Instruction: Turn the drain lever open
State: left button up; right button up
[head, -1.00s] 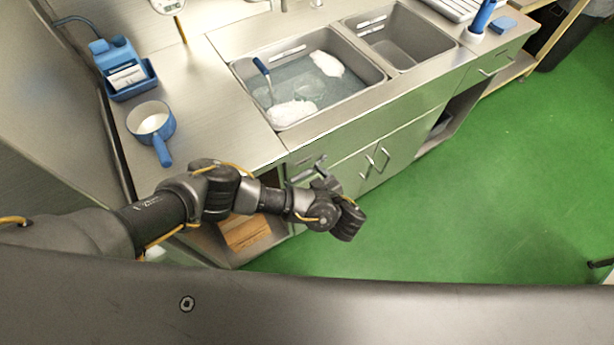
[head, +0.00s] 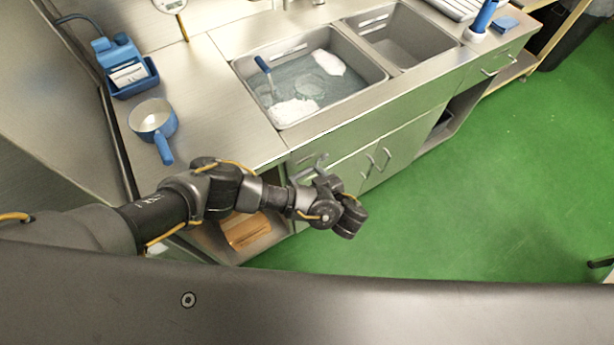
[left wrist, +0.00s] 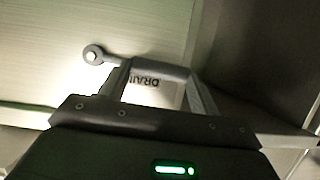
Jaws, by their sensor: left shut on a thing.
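The drain lever (left wrist: 160,70) shows in the left wrist view as a grey bar with a round pivot (left wrist: 93,54) at its left end. A label reading "DRAIN" (left wrist: 147,82), upside down here, sits on the panel behind it. My left gripper (left wrist: 163,82) is shut on the lever, one finger on each side of the bar. In the head view my left gripper (head: 319,168) is at the cabinet front below the sink. The lever is too small to make out clearly there. The sink basin (head: 285,122) holds water and white items. My right gripper is not in view.
A blue-handled pan (head: 153,118) and a blue caddy (head: 130,75) stand on the steel counter (head: 215,115). Cabinet door handles (head: 386,156) stick out right of my gripper. Green floor (head: 480,200) is clear in front.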

pick_arm(q)
jog(key=r+p, duration=0.1)
jog(key=r+m+y+p, duration=0.1)
jog(key=r+m+p, duration=0.1)
jog(key=shift+w+d+g+y, duration=0.25)
jog(key=shift+d+g+y, duration=0.05)
jog(key=shift+d+g, duration=0.1)
jog(key=shift+w+d+r+m+g+y+p, duration=0.3)
jog(key=shift+d+r+m+y+p, duration=0.25)
jog(key=shift+m, duration=0.45)
jog(key=shift+w+r, duration=0.1)
jog(key=shift+r, duration=0.05)
jog(key=o, duration=1.4)
